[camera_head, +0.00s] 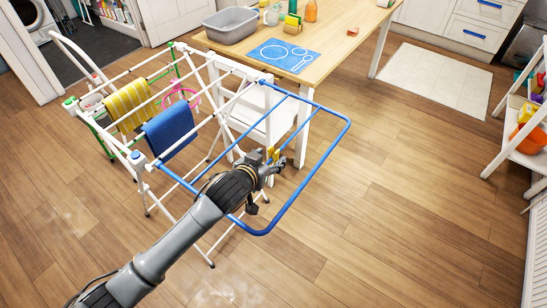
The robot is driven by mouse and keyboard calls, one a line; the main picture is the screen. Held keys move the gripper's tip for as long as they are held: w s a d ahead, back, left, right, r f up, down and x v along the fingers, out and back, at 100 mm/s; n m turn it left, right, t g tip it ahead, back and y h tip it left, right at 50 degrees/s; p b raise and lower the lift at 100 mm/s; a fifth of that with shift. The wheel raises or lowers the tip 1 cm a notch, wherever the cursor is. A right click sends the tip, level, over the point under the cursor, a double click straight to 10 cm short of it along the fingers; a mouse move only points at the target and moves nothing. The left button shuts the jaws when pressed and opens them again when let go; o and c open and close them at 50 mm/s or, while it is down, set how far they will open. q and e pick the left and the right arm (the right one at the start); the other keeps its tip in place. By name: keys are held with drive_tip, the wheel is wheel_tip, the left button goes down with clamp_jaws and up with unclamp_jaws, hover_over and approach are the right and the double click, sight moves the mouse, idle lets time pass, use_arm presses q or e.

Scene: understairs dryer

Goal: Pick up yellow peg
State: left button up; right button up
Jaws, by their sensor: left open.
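A small yellow peg (271,154) shows at my left gripper, near the blue folding wing (335,148) of the drying rack. My left gripper (278,165) is open, and its fingers are right beside the peg. The view is too small to tell whether the fingers touch it. The gripper and wrist hide part of the peg's surroundings. My right gripper is not in view.
The white drying rack holds a yellow striped towel (127,103) and a blue towel (168,128). A white chair (262,118) stands behind it. The wooden table (336,48) carries a grey basin (230,25) and a blue placemat (284,55).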

sight(272, 152)
use_arm(q)
drive_tip(key=x, duration=0.3)
drive_tip(key=shift+w+r+p, duration=0.2)
drive_tip(key=shift+w+p, duration=0.15)
drive_tip(key=shift+w, duration=0.05)
drive_tip(key=shift+w+d+f, duration=0.15)
drive_tip(key=shift+w+f, duration=0.15)
drive_tip(key=shift+w, duration=0.1)
drive_tip(key=shift+c, duration=0.2)
drive_tip(key=c, duration=0.8)
